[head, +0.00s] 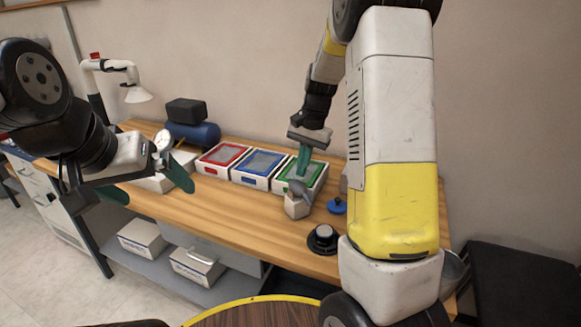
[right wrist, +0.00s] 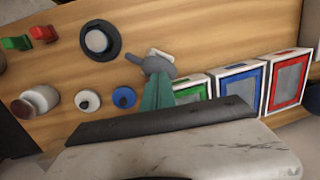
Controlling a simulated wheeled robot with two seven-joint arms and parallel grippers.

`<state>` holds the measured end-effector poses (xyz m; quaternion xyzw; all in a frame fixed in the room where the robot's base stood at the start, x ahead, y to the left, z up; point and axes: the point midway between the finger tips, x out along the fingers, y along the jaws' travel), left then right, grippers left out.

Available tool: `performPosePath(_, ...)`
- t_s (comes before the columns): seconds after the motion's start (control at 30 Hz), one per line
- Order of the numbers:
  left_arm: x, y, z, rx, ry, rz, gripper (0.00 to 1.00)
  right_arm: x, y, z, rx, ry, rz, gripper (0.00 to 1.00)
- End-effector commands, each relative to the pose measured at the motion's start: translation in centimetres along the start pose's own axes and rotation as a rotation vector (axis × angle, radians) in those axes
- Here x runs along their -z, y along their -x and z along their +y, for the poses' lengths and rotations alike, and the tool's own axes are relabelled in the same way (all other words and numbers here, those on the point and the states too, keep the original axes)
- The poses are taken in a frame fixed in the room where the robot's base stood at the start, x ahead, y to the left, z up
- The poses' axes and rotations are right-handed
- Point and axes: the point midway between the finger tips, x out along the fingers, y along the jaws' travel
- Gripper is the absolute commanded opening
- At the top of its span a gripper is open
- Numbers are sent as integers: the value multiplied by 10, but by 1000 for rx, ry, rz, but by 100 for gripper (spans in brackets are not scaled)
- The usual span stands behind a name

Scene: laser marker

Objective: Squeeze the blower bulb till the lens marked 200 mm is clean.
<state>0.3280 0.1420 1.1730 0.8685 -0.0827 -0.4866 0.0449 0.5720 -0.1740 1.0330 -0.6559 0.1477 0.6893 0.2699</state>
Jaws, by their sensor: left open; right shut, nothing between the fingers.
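A grey rounded piece (head: 299,188) on a small white block (head: 297,207) stands at the bench front, before the green-framed box; it may be the blower bulb. It also shows in the right wrist view (right wrist: 158,64). My right gripper (head: 302,174) has its teal fingers closed together, pointing down just above or beside this piece; I cannot tell if they touch it. A black ring with a grey-blue centre (head: 323,238) lies to the right, perhaps a lens; no 200 mm mark is readable. My left gripper (head: 150,184) is open and empty at the bench's left.
Red (head: 222,157), blue (head: 257,167) and green (head: 301,180) framed boxes stand in a row behind. A blue knobbed disc (head: 337,206) lies to the right. A white lamp (head: 118,78) stands at the left. The front middle of the wooden bench is clear.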

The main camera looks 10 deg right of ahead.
Motion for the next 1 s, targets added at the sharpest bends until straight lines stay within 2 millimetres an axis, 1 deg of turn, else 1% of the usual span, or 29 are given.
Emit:
performPosePath(0.03,0,0,0,0,0,0,100,0,-8,0,-2,0,-1,0)
performPosePath(0.1,0,0,0,0,0,0,100,0,-14,0,-1,1,-1,0)
performPosePath(0.2,0,0,0,0,0,0,100,0,-20,0,0,1,0,0)
performPosePath(0.6,0,0,0,0,0,0,100,0,-23,0,0,0,0,0)
performPosePath(0.8,0,0,0,0,0,0,100,2,-41,3,0,0,-1,0)
performPosePath(1.0,0,0,0,0,0,0,100,2,-42,3,-1,0,0,0)
